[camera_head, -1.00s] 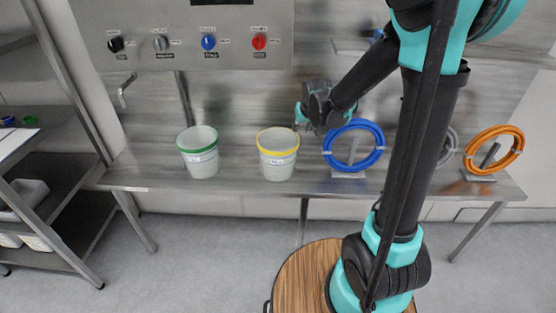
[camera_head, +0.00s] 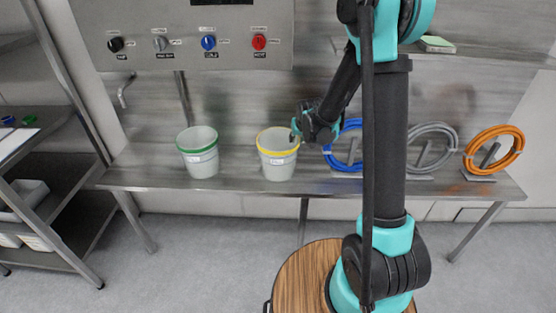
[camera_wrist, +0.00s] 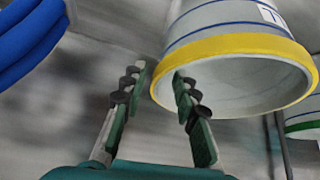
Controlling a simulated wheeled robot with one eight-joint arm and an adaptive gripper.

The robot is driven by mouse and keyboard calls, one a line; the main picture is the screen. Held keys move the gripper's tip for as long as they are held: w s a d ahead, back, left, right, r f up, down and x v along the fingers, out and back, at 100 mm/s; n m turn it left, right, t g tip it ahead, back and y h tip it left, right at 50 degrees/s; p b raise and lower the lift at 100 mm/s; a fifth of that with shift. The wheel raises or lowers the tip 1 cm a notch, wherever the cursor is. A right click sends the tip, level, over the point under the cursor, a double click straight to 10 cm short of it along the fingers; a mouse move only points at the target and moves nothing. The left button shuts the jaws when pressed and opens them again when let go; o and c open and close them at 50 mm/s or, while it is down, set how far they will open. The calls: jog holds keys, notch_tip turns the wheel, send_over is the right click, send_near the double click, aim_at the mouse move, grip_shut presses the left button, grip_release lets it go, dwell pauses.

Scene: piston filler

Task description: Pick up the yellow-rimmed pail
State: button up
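The yellow-rimmed pail (camera_head: 278,161) is a white bucket standing upright on the steel bench. In the wrist view its yellow rim (camera_wrist: 236,44) and open mouth lie just beyond my gripper's fingers. My gripper (camera_head: 300,130) is at the right side of the pail's rim in the head view. In the wrist view my gripper (camera_wrist: 158,90) has its fingers spread apart, with nothing held between them. One finger's tip overlaps the rim's near edge in that view. I cannot tell whether it touches the rim.
A green-rimmed pail (camera_head: 198,151) stands to the left on the steel bench (camera_head: 240,184). Blue (camera_head: 340,146), grey (camera_head: 431,146) and orange (camera_head: 494,150) hose coils stand on holders to the right. A control panel (camera_head: 183,36) is above. Bench between the pails is clear.

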jog(key=shift+x, duration=1.35)
grip_shut()
